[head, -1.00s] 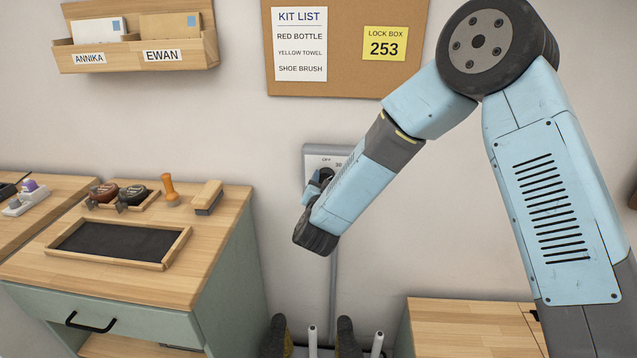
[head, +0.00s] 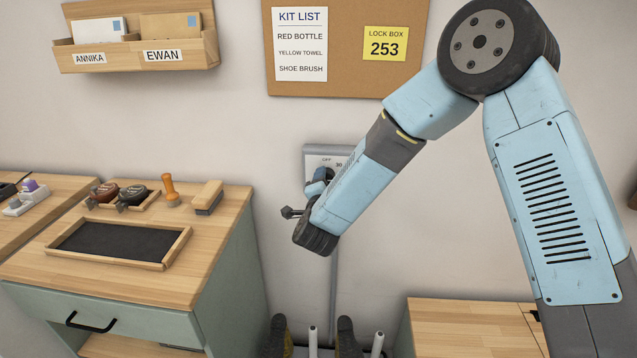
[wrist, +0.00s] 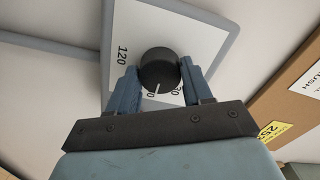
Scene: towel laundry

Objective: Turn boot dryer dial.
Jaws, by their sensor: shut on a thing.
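The boot dryer control panel (head: 312,152) is a pale plate with a grey frame on the wall, marked OFF and 30 in the head view. My forearm covers much of it there. In the wrist view the panel (wrist: 190,32) shows 120 at the left, with other figures partly hidden. The round black dial (wrist: 158,68) sits between the blue fingers of my gripper (wrist: 159,78), which is shut on it. Its white pointer line faces down in the wrist view, towards a partly covered figure. In the head view my gripper (head: 321,182) is mostly hidden by my arm.
Boots (head: 347,336) and white posts (head: 312,338) stand below the panel. A wooden-topped cabinet (head: 215,245) with a tray, stamps and a brush is at the left. A low wooden top (head: 465,325) is at the lower right. A cork board (head: 345,50) hangs above.

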